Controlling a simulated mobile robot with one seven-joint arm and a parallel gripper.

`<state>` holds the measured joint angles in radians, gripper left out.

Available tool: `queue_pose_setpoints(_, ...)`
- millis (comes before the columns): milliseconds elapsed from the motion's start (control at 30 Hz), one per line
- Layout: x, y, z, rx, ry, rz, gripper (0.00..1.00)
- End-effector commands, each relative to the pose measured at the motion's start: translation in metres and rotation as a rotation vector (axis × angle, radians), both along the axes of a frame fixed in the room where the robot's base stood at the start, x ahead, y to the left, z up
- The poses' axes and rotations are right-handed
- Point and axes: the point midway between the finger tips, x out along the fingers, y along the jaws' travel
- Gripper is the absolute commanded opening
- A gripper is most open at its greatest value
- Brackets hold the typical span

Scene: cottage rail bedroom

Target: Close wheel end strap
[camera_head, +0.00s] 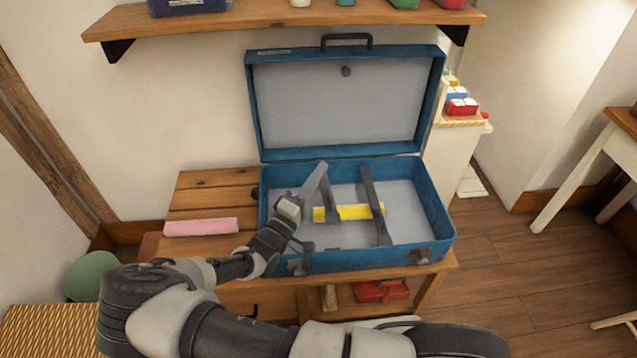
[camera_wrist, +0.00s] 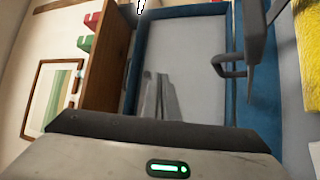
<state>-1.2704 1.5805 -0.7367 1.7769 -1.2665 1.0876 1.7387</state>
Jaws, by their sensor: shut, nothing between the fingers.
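The open blue case (camera_head: 434,205) stands on a wooden bench with its lid (camera_head: 347,105) raised. Inside lies a yellow bar (camera_head: 362,211). A right dark grey strap (camera_head: 373,200) runs front to back over the bar. A left strap (camera_head: 328,193) stands partly raised over the bar's left part. I cannot tell which is the wheel end strap. My gripper (camera_head: 291,207) is shut and empty over the case's left part, close beside the left strap; contact is unclear. In the wrist view, a dark looped piece (camera_wrist: 228,66) is near the camera, with the yellow bar (camera_wrist: 309,50) at right.
A pink block (camera_head: 201,227) lies on the bench (camera_head: 215,183) left of the case. A shelf (camera_head: 285,17) with small items hangs above the lid. A white stand (camera_head: 452,160) with coloured boxes is at right.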

Motion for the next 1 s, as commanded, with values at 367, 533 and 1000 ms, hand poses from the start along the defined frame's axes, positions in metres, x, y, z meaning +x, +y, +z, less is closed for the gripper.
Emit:
queue_pose_setpoints(367, -0.014, -0.046, 0.021, 0.119, 0.093, -0.233, 0.0)
queue_pose_setpoints(533, -0.054, -0.094, -0.004, 0.484, 0.385, -0.635, 0.0)
queue_pose_setpoints(1000, -0.006, -0.016, 0.093, 1.511, 0.85, -0.436, 0.0)
